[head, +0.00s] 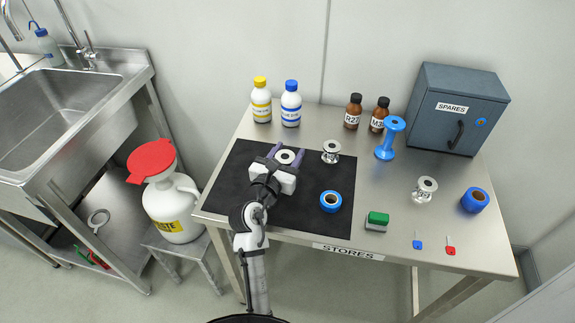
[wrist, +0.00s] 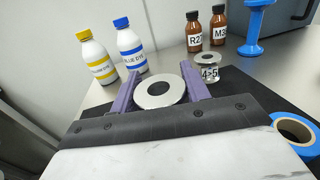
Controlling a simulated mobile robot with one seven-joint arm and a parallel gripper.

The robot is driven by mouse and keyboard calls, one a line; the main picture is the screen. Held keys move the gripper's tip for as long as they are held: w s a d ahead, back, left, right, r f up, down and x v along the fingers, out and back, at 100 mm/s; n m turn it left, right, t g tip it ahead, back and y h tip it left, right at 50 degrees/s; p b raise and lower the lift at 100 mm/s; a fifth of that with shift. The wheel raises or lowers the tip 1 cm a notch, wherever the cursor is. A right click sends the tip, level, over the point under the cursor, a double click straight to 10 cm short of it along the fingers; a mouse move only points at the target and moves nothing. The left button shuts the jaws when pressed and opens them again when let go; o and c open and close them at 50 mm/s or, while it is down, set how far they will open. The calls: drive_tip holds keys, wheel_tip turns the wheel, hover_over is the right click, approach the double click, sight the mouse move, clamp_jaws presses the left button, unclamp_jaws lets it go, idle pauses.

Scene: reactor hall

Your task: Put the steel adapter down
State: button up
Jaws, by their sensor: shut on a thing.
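The steel adapter (head: 285,157) is a round metal piece with a pale flange and a dark centre. My gripper (head: 286,155) is shut on it, over the left part of the black mat (head: 232,190). The wrist view shows the adapter (wrist: 159,94) between the two purple fingers, its flange facing up. Its lower part is hidden, and I cannot tell whether it touches the mat. A similar steel spool-like piece (head: 331,151) stands just right of my gripper at the mat's edge; its label reads 4-5 in the wrist view (wrist: 208,70).
Yellow (head: 261,100) and blue-capped (head: 291,104) bottles stand behind the mat, brown bottles (head: 353,111) farther right. Blue tape (head: 330,202) lies on the mat's right part. A blue spool (head: 389,138), another steel piece (head: 425,189) and the SPARES cabinet (head: 457,108) are right. The mat's left front is clear.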

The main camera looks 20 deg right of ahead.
drive_tip(key=shift+f, duration=2)
drive_tip(key=shift+f, duration=0.2)
drive_tip(key=o, duration=1.1)
